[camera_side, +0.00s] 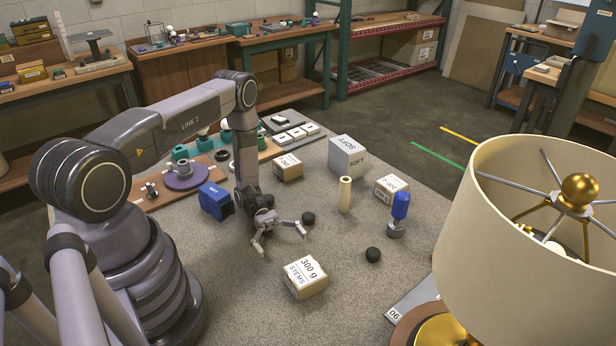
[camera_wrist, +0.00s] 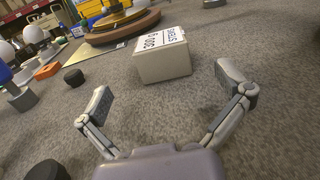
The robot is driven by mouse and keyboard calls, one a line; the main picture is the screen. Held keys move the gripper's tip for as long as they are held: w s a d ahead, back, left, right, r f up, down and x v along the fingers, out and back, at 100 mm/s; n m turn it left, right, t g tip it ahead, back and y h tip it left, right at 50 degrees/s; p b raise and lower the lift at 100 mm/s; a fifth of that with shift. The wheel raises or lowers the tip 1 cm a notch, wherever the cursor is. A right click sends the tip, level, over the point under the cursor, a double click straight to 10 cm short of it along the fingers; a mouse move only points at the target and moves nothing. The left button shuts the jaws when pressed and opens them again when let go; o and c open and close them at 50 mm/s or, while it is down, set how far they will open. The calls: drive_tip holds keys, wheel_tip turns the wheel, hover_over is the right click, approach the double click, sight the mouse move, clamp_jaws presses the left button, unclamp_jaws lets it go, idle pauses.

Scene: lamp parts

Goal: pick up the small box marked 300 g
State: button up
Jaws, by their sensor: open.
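The small box marked 300 g (camera_side: 305,279) is a pale carton that also reads STEMS. It sits on the grey mat in front of and to the right of my gripper in the side view. My gripper (camera_side: 281,238) is open and empty, low over the mat, with its fingers spread. In the wrist view the box (camera_wrist: 163,64) lies ahead, beyond the open fingertips of my gripper (camera_wrist: 163,84). Its lettering looks upside down there. The box is apart from both fingers.
Black round pieces (camera_side: 373,254), a blue-topped part (camera_side: 398,214) and a cream cylinder (camera_side: 345,194) stand to the right. Other boxes, including one marked SOFT (camera_side: 346,157), stand behind. A large lamp (camera_side: 540,235) fills the right front. Bare mat surrounds the 300 g box.

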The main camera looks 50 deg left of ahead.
sight(296, 262)
drive_tip(key=d, duration=0.6)
drive_tip(key=shift+s+d, duration=0.15)
drive_tip(key=shift+s, duration=0.25)
drive_tip(key=shift+c, duration=0.4)
drive_tip(key=c, duration=1.2)
